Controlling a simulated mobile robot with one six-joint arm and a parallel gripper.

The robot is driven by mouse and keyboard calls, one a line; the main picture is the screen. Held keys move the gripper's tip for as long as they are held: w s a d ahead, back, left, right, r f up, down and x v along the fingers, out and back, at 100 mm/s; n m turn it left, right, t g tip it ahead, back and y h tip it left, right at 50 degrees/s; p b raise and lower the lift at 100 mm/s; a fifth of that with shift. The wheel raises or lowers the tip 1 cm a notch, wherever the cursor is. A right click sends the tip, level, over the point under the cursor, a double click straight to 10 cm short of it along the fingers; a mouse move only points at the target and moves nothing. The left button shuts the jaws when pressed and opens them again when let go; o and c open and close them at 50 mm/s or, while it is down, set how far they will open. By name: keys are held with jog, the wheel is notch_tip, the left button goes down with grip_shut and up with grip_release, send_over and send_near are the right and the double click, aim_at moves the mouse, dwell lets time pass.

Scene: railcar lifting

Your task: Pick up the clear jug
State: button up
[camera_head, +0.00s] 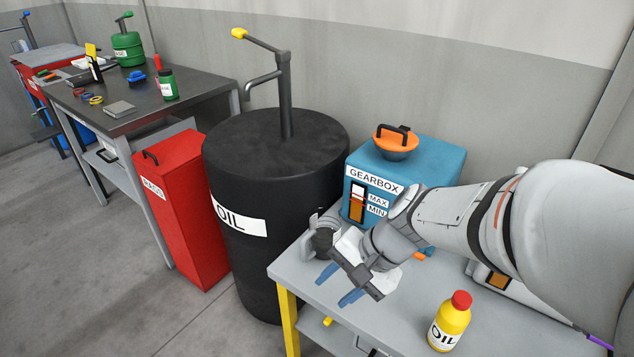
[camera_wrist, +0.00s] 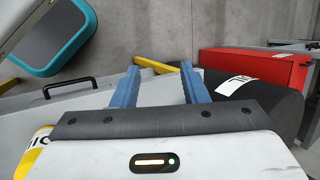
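My gripper (camera_head: 338,285) is over the left front part of the grey table (camera_head: 410,320), pointing down and left. Its two blue fingers are apart. In the wrist view my gripper (camera_wrist: 160,68) is open, with nothing held between the fingers.
A yellow oil bottle (camera_head: 449,328) with a red cap stands on the table. A blue gearbox (camera_head: 430,165) and black oil drum (camera_head: 275,180) stand behind it. A red container (camera_head: 185,210) and dark workbench (camera_head: 135,95) are left. Open floor lies front left.

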jog(key=w+a+f+m+t+y+b, duration=0.2)
jog(key=w+a+f+m+y+b, duration=0.2)
jog(key=w+f+m, duration=0.35)
jog(key=m+t+b, duration=0.5)
jog(key=m+t, duration=0.1)
jog(key=m, duration=0.6)
send_near(306, 255)
jog(key=x, duration=0.3)
jog(key=shift+a+f, duration=0.1)
jog(key=shift+f, duration=0.05)
jog(key=shift+w+a+f, duration=0.1)
jog(key=shift+w+f, duration=0.05)
jog(key=shift+w, duration=0.1)
jog(key=x, duration=0.7)
jog(key=shift+a, duration=0.15)
grip_shut()
